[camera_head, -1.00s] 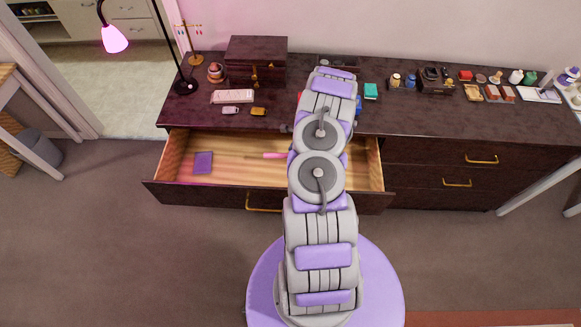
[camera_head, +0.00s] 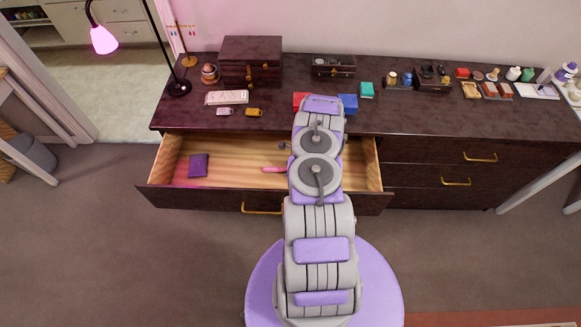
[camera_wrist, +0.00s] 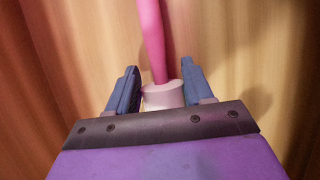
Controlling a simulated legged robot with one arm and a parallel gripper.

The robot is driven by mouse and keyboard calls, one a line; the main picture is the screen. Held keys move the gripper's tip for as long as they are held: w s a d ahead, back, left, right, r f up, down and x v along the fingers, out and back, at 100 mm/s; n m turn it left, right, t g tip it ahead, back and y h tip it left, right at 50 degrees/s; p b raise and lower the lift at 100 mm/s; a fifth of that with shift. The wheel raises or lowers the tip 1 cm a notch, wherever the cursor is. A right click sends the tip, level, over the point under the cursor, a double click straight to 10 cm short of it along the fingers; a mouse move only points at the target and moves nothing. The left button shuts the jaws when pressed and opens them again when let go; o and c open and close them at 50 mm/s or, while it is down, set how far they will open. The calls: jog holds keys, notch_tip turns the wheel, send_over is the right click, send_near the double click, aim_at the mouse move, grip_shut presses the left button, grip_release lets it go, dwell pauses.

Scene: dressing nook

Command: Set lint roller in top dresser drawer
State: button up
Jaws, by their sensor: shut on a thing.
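The lint roller has a pink handle (camera_head: 273,169) and a pale roll (camera_wrist: 164,96). In the wrist view my gripper (camera_wrist: 157,88) is shut on it, with a blue finger at either side of the roll and the handle pointing away. Wooden boards of the drawer fill the background there. In the head view my arm hides the gripper and the roll; the handle shows just left of the arm, over the open top drawer (camera_head: 235,153). I cannot tell whether the roller touches the drawer floor.
A purple item (camera_head: 198,166) lies in the drawer's left part. The dresser top (camera_head: 190,119) holds a jewellery box (camera_head: 249,62), a lamp (camera_head: 104,40), red and blue boxes behind my arm, and several small items at right. The drawer's middle left is bare.

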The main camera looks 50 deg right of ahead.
jog(key=shift+d+f, duration=0.15)
jog(key=shift+d, duration=0.1)
jog(key=o, duration=1.2)
jog(key=shift+a+r, duration=0.2)
jog(key=shift+a, duration=0.25)
